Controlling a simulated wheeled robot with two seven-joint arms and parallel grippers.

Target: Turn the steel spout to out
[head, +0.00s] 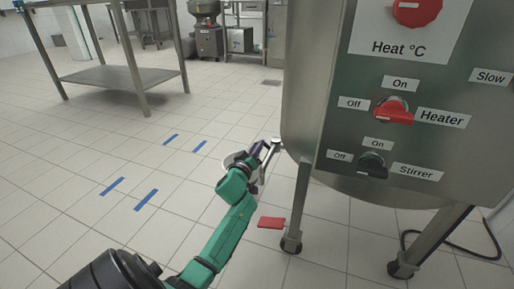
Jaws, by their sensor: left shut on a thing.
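The steel spout (275,144) sticks out at the lower left side of the steel tank (302,100). Only a small part of it shows, and the rest is hidden by my gripper. My left gripper (262,157) is at the end of the green arm, at the spout. It is shut on the spout. Its fingers are small in view, so the exact grip is hard to see. My right gripper is not in view.
The tank's panel carries a red heater knob (393,111) and a dark stirrer knob (372,165). A tank leg (299,205) stands just right of my arm. A red pedal-like plate (271,222) is low beside it. A steel table (110,76) stands back left; tiled floor between is open.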

